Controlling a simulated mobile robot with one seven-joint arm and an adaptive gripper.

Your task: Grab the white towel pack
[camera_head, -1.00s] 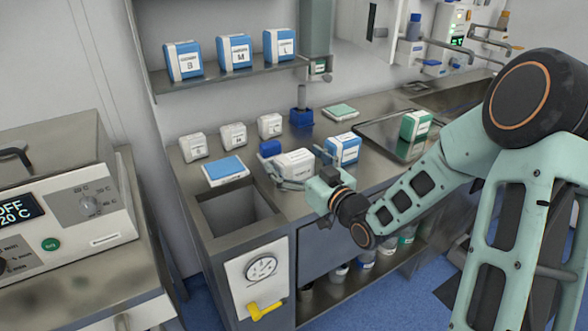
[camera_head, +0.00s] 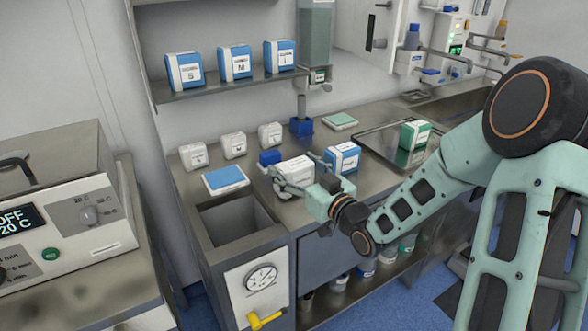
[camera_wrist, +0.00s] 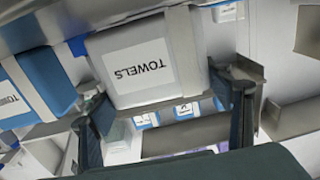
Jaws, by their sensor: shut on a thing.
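The white towel pack (camera_head: 296,171) is at the front of the steel counter, by the sink opening. In the wrist view its "TOWELS" label (camera_wrist: 138,66) faces me. My gripper (camera_head: 299,179) is shut on the pack, one finger at each side; the fingers also show in the wrist view (camera_wrist: 166,102). I cannot tell whether the pack's underside touches the counter. A blue-and-white towel pack (camera_head: 343,157) stands just right of my gripper, and a blue "TOWELS" pack shows at the left in the wrist view (camera_wrist: 38,84).
Several small white packs (camera_head: 233,145) stand at the back of the counter. A flat blue-topped pack (camera_head: 225,179) lies left, behind the sink opening (camera_head: 235,222). A steel tray (camera_head: 378,141) with a green-and-white pack (camera_head: 414,135) is right. Blue boxes (camera_head: 235,62) stand on the shelf above.

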